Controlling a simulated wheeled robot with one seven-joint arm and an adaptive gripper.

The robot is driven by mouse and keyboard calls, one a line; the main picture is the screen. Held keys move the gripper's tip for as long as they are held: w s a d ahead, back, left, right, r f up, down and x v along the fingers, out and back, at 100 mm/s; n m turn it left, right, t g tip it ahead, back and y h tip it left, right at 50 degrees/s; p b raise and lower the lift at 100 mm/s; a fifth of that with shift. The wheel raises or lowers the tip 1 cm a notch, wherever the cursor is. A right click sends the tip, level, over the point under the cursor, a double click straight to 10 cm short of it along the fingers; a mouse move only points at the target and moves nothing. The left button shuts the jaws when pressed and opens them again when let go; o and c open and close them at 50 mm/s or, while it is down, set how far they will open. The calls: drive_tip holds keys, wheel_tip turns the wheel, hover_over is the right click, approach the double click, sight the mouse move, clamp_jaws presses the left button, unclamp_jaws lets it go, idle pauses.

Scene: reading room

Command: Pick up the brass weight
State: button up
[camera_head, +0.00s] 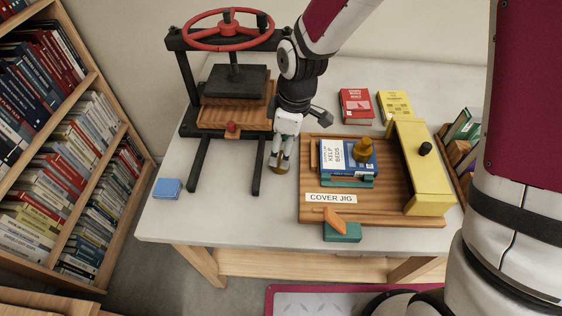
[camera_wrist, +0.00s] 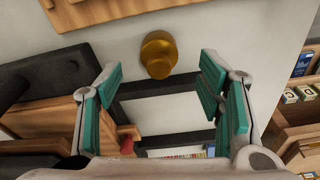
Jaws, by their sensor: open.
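A brass weight (camera_head: 282,169) stands on the pale table just left of the wooden cover jig, partly hidden by my gripper in the head view. In the wrist view, this weight (camera_wrist: 159,55) is round with a narrower knob and sits centred at about the level of the fingertips. My gripper (camera_head: 281,158) is open above it, with teal-padded fingers spread on either side in the wrist view (camera_wrist: 161,68). I see no contact with the weight. A second brass weight (camera_head: 363,151) rests on a blue book (camera_head: 340,158) on the jig.
The cover jig (camera_head: 400,217) with its yellow bar (camera_head: 420,165) lies to the right. A book press (camera_head: 190,95) with a red wheel stands left, its dark rails near my gripper. A blue box (camera_head: 167,188) sits front left. Red and yellow books (camera_head: 356,105) lie behind the jig.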

drive_tip(key=shift+w+a+f, duration=0.1)
drive_tip(key=shift+a+f, duration=0.05)
drive_tip(key=shift+f, duration=1.2)
drive_tip(key=shift+a+f, duration=0.15)
drive_tip(key=shift+f, duration=1.2)
drive_tip(key=shift+c, duration=0.5)
clamp_jaws()
